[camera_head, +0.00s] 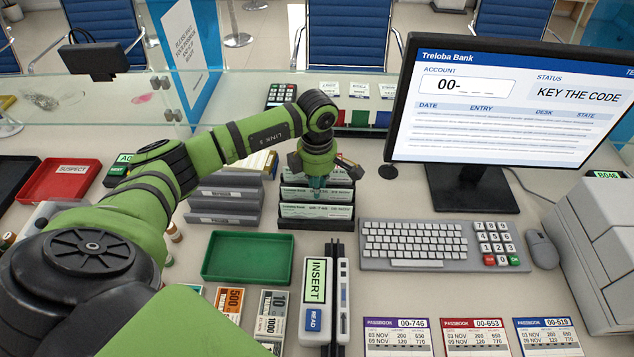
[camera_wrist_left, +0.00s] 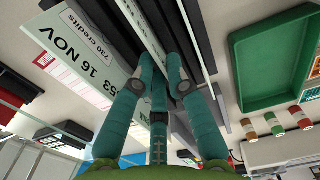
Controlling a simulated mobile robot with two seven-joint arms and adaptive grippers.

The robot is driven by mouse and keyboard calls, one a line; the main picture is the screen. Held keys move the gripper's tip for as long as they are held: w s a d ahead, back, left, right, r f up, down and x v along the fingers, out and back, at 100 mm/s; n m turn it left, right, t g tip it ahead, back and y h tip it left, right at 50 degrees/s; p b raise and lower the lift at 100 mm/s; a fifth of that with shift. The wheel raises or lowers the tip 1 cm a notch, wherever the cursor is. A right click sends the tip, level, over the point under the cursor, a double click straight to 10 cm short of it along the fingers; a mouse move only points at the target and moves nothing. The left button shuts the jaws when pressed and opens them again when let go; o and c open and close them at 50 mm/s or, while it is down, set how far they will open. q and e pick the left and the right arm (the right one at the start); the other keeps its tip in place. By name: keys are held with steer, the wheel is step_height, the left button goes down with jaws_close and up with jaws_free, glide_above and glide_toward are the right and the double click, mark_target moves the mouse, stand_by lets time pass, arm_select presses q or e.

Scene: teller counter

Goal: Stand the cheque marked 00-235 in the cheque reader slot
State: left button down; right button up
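A black rack (camera_head: 315,222) in the middle of the counter holds several pale green cheques upright in rows. The front cheque (camera_head: 316,211) has small print that I cannot read surely, and I cannot make out 00-235 on any cheque. My left gripper (camera_head: 318,186) points down into the rack's rear rows. In the wrist view its teal fingers (camera_wrist_left: 150,45) are apart around the edge of a standing cheque; a cheque beside them (camera_wrist_left: 85,50) shows "53 16 NOV" and "730 credits". The cheque reader (camera_head: 314,293), labelled INSERT and READ, stands in front of the rack. My right gripper is out of view.
A green tray (camera_head: 247,279) lies left of the reader, and grey stepped holders (camera_head: 226,218) stand behind it. A keyboard (camera_head: 413,262) and keypad (camera_head: 493,243) are right of the rack. The monitor (camera_head: 400,140) shows "KEY THE CODE". Passbooks (camera_head: 397,322) lie in front.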

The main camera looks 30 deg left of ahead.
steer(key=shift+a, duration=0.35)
arm_select(q)
steer(key=shift+r, duration=0.15)
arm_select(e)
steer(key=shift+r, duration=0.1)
arm_select(q)
steer(key=shift+r+p, duration=0.95)
steer(key=shift+r, duration=0.35)
step_height(320, 180, up, 9)
steer(key=p, duration=0.5)
steer(key=shift+f, duration=0.15)
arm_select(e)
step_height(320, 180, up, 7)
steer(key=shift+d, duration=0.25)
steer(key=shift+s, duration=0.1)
